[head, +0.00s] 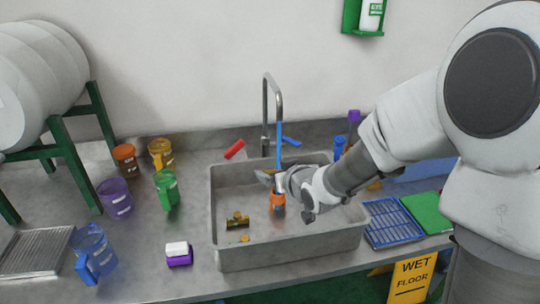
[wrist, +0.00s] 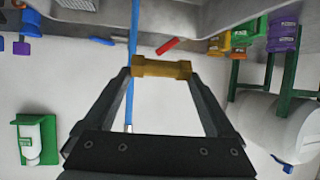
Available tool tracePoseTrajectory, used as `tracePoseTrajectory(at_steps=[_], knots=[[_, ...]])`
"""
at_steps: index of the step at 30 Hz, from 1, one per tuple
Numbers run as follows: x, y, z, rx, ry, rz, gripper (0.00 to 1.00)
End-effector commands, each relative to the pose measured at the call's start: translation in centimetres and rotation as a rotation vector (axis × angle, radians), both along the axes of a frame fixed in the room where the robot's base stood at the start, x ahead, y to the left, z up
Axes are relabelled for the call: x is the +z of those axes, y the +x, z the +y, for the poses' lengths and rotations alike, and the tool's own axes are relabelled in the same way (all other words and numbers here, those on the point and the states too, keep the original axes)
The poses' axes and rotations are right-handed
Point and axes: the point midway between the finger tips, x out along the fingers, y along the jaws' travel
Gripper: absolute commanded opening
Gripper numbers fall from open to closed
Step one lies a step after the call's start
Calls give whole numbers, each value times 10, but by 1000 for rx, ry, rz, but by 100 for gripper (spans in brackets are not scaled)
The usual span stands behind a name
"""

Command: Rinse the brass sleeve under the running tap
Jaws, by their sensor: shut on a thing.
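My gripper (head: 267,178) is over the sink (head: 290,255), below the tap (head: 266,100). In the wrist view my gripper (wrist: 160,70) is shut on the brass sleeve (wrist: 161,68), which lies crosswise between the fingertips. In the head view the sleeve cannot be made out at the gripper. A blue stream (head: 279,142) falls from the spout down to the gripper's height. In the wrist view the stream (wrist: 131,30) lines up with one end of the sleeve, by the left finger; whether it touches the sleeve I cannot tell.
Small brass-coloured pieces (head: 237,222) and an orange item (head: 277,201) are in the sink. Red (head: 235,149) and blue (head: 291,141) levers stand behind it. Coloured mugs (head: 166,188) stand left; a blue rack (head: 393,222) and green board (head: 428,213) lie right.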

Motion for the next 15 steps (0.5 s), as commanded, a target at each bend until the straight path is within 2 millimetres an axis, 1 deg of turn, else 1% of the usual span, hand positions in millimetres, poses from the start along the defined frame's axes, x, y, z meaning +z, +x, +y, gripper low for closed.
tracePoseTrajectory(at_steps=[1,15], knots=[[7,-4,0,1,0,-3,30],[34,-39,-1,0,1,-3,30]])
